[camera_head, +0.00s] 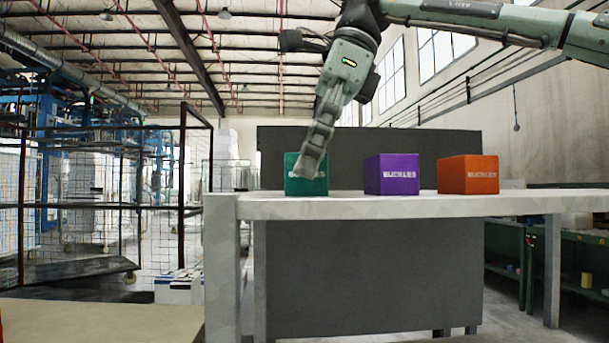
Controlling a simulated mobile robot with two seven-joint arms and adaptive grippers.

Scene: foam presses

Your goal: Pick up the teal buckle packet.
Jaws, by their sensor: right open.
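The teal buckle packet (294,183) is a box standing upright on the white table at the left of a row of packets. My right gripper (311,168) reaches down from above, with its fingers in front of the teal packet and over part of its front face and label. The gripper is open; one finger largely hides the other from this angle. I cannot tell whether the fingers touch the packet. My left gripper is not in view.
A purple packet (391,174) and an orange packet (468,174) stand to the right on the white table (400,207). A dark panel (440,142) rises behind them. A black mesh fence (110,206) is at the left. The tabletop's right end is clear.

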